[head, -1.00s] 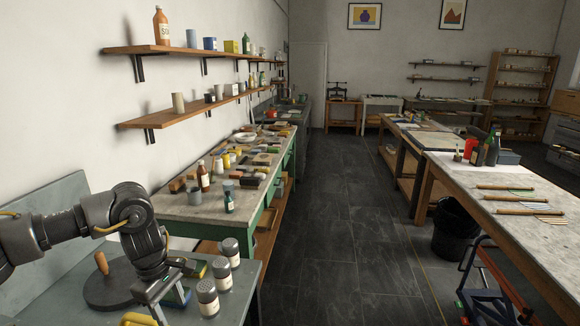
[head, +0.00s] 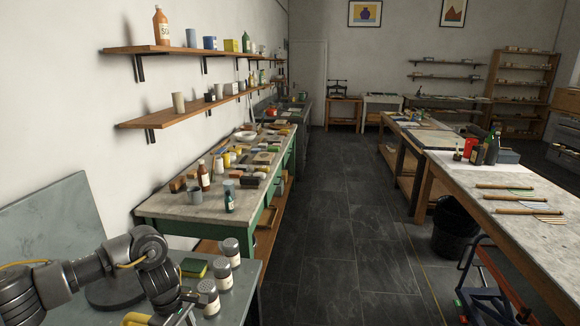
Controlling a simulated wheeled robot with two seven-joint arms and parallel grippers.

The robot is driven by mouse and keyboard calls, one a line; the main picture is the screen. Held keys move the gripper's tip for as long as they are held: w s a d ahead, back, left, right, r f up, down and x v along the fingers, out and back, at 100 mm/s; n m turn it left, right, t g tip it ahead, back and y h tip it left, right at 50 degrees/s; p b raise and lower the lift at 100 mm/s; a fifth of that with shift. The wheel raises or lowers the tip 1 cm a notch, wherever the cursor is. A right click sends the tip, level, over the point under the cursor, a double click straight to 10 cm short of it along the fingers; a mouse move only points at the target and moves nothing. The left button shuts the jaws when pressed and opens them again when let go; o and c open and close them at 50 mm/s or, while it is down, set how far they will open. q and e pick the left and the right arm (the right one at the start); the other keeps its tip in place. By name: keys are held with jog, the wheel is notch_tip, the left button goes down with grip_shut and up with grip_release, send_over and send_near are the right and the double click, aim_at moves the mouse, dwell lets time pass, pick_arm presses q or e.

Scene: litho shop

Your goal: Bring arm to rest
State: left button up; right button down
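My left arm comes in from the lower left of the head view, low over the grey table (head: 240,300). Its gripper (head: 185,318) is at the bottom edge and mostly cut off, so its fingers cannot be judged. Several grey shakers with metal caps (head: 222,271) stand just right of the arm. A yellow and green block (head: 195,267) lies behind the wrist. A round dark disc (head: 112,290) is partly hidden behind the arm. My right gripper is not in view.
A workbench (head: 165,207) crowded with bottles and blocks runs along the left wall under two wooden shelves (head: 180,112). A black bin (head: 456,225) and a long table (head: 480,190) stand at right. The dark floor (head: 340,220) between is clear.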

pick_arm(q)
notch_tip(320, 180, up, 3)
jog(key=shift+w+r+b, duration=0.1)
jog(key=shift+b, duration=0.2)
jog(key=s+d+r+m+b, duration=0.1)
jog(key=s+d+r+m, duration=0.3)
jog(key=s+d+r, duration=0.3)
jog(key=shift+s+d+r+g, duration=0.3)
jog(key=shift+s+d+r, duration=0.1)
jog(key=shift+s+r, duration=1.15)
jog(key=shift+f+m, duration=0.15)
jog(key=shift+m, duration=0.15)
